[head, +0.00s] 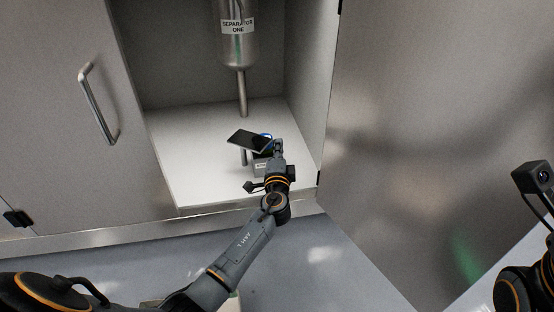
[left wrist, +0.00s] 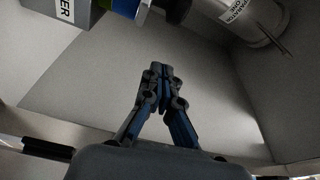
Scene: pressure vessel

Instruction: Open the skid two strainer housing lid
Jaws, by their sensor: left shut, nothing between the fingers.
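A small strainer housing, as I take it, stands on the white cabinet floor in the head view. In the left wrist view the left fingers (left wrist: 160,85) are shut and empty. A labelled box ending in "ER" (left wrist: 50,14) shows at the top left there, apart from the fingertips. My right gripper is out of view.
A steel vessel labelled "SEPARATOR ONE" (head: 238,35) hangs above the cabinet floor (head: 190,165), its pipe reaching down behind the housing. It also shows in the left wrist view (left wrist: 245,15). An open door (head: 430,110) stands right; a handled door (head: 60,120) stands left.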

